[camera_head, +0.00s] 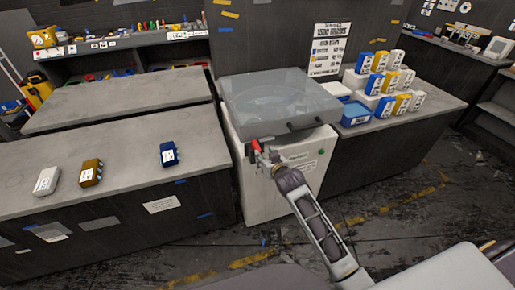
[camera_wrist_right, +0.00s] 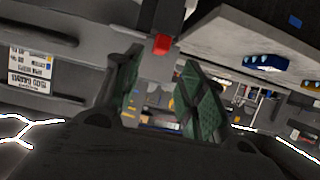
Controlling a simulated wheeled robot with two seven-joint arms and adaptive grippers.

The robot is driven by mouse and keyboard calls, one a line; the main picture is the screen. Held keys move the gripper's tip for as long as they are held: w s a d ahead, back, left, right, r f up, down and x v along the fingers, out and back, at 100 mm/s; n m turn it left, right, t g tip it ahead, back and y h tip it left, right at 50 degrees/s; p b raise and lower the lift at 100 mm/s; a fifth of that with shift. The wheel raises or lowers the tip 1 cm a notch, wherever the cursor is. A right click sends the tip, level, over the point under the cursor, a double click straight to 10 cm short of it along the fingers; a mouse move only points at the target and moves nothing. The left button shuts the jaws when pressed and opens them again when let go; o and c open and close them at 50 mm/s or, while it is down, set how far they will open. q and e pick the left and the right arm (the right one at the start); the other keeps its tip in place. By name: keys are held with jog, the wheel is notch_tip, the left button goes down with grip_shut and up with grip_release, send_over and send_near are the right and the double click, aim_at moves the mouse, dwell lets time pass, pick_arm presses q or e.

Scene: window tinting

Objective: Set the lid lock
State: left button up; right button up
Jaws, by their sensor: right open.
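A white cabinet machine (camera_head: 275,190) stands between two counters, its see-through grey lid (camera_head: 275,95) lying closed on top. A small red lock handle (camera_head: 256,145) sticks out at the lid's front left corner. In the right wrist view its red end (camera_wrist_right: 161,44) shows just beyond and between the fingertips. My right gripper (camera_head: 270,160) is at the machine's front, close to the red handle; in the wrist view the gripper (camera_wrist_right: 160,58) is open, with green pads apart and nothing clearly held. Whether it touches the handle I cannot tell. My left gripper is out of view.
A dark lid handle (camera_head: 305,124) sits at the front right. The left counter (camera_head: 110,175) holds a white, a brown and a blue container (camera_head: 168,154). The right counter holds several boxes and a blue tray (camera_head: 356,115). The floor right of my arm is clear.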

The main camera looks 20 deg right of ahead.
aim_at(258, 148)
jog(key=shift+x, duration=5.5)
grip_shut()
